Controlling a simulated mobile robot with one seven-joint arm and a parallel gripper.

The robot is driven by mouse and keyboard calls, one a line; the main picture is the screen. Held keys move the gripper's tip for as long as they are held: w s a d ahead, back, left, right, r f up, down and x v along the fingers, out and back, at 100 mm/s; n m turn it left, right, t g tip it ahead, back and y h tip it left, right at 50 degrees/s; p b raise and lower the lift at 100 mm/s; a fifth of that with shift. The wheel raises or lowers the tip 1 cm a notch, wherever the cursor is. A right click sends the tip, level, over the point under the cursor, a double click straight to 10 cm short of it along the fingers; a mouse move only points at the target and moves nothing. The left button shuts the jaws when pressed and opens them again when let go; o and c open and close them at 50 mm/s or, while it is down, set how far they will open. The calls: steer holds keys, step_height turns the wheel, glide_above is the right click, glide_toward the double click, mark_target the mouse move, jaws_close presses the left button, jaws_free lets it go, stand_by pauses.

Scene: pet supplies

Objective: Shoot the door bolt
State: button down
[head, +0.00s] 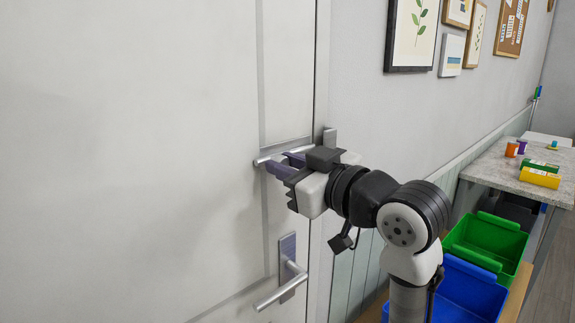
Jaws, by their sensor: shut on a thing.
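The door bolt (266,159) is a silver bar on a plate, set across the edge of the white door (130,140) in the head view. A grey catch piece (329,136) sits on the frame to its right. My gripper (276,165) is at the bolt, with its dark fingers pointing left. It is shut on part of the bolt, and the fingers and gripper body hide the exact contact. The bolt's left end shows past the fingers. How far the bar reaches into the catch is hidden.
A silver lever handle (280,292) juts out below the bolt. Green (488,240) and blue bins (468,292) stand at the lower right, beside a grey-topped table (500,172) with small items. Framed pictures (411,35) hang on the wall.

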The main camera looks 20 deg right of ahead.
steer(key=d, duration=0.2)
steer(key=w+d, duration=0.1)
steer(key=shift+w+d, duration=0.15)
steer(key=shift+d, duration=0.2)
steer(key=c, duration=1.3)
jaws_free()
steer(key=shift+o, duration=0.2)
steer(key=b+v, duration=0.4)
steer(key=v, duration=0.9)
steer(key=shift+s, duration=0.4)
